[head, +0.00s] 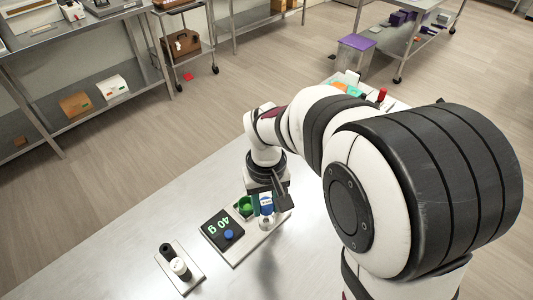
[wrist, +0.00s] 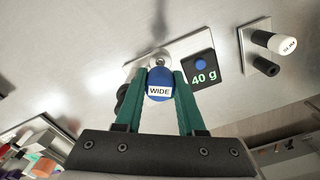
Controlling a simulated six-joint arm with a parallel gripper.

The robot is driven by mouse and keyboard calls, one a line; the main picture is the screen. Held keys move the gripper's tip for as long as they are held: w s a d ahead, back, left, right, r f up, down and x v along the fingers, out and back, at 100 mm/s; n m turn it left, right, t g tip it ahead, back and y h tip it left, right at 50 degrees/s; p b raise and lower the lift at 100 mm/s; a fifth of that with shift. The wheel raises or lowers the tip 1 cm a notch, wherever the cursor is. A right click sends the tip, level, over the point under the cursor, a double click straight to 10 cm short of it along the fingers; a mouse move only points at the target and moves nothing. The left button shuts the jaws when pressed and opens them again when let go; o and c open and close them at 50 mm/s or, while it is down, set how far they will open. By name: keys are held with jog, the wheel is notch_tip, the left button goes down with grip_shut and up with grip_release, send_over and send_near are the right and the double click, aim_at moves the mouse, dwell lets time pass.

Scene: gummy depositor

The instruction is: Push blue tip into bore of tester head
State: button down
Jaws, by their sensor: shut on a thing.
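My gripper (wrist: 160,82) has green fingers in the wrist view and is shut on the blue tip (wrist: 160,78), which carries a white label reading WIDE. The blue tip also shows in the head view (head: 266,204), below my wrist. A pale metal fitting, apparently the tester head (wrist: 160,57), shows just beyond the tip in the wrist view. In the head view this fitting (head: 267,223) is directly below the tip. The tip hides its bore, and I cannot tell whether the two touch.
A dark display (head: 222,230) reading 40 g, with a blue button, is on the same plate. A separate stand (head: 191,278) holds a black peg and a white one marked SLIM.

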jog(key=shift+f, duration=2.25)
jog(key=shift+r, duration=0.15)
jog(key=r, duration=0.1)
jog(key=r+n, duration=0.1)
jog(key=r, duration=0.1)
jog(key=shift+w+d+r+n, duration=0.15)
jog(key=shift+d+r+n, duration=0.15)
jog(key=shift+r, duration=0.1)
jog(key=w+d+r+m, duration=0.1)
jog(key=d+r+m, duration=0.1)
jog(key=d+r, duration=0.4)
jog(key=w+d+r+m, duration=0.1)
jog(key=d+r+m, duration=0.25)
jog(key=r, duration=0.45)
jog(key=n, duration=0.4)
send_over(266, 221)
jog(key=f, duration=0.5)
jog(key=shift+w+d+f, duration=0.2)
jog(key=shift+d+f, duration=0.05)
jog(key=shift+f, duration=0.05)
jog(key=shift+a+f, duration=0.15)
jog(key=shift+a, duration=0.05)
